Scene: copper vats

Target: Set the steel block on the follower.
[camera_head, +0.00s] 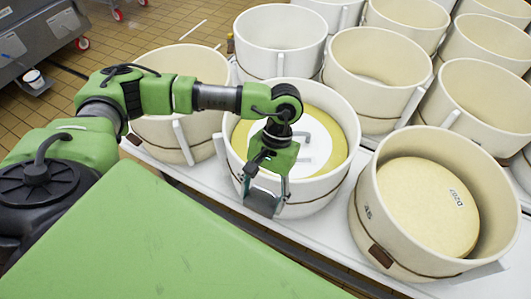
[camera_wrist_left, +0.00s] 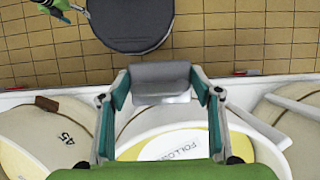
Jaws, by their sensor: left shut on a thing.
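The steel block (camera_head: 264,203) is a grey metal piece. My left gripper (camera_head: 267,193) is shut on it and holds it at the near rim of the middle front vat. In the left wrist view the block (camera_wrist_left: 160,80) sits between the two fingertips, above the floor strip beside the vat in that picture. The follower (camera_head: 318,143) is a white disc lying on the yellow cheese inside that vat; my gripper hides part of it. It also shows with printed lettering in the left wrist view (camera_wrist_left: 172,147).
The middle vat (camera_head: 310,199) has a raised cream rim around the follower. A vat at the right (camera_head: 363,220) holds a cheese (camera_head: 428,205) without a white disc. Several other vats stand close behind. A narrow white bench (camera_head: 324,232) runs under the front vats.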

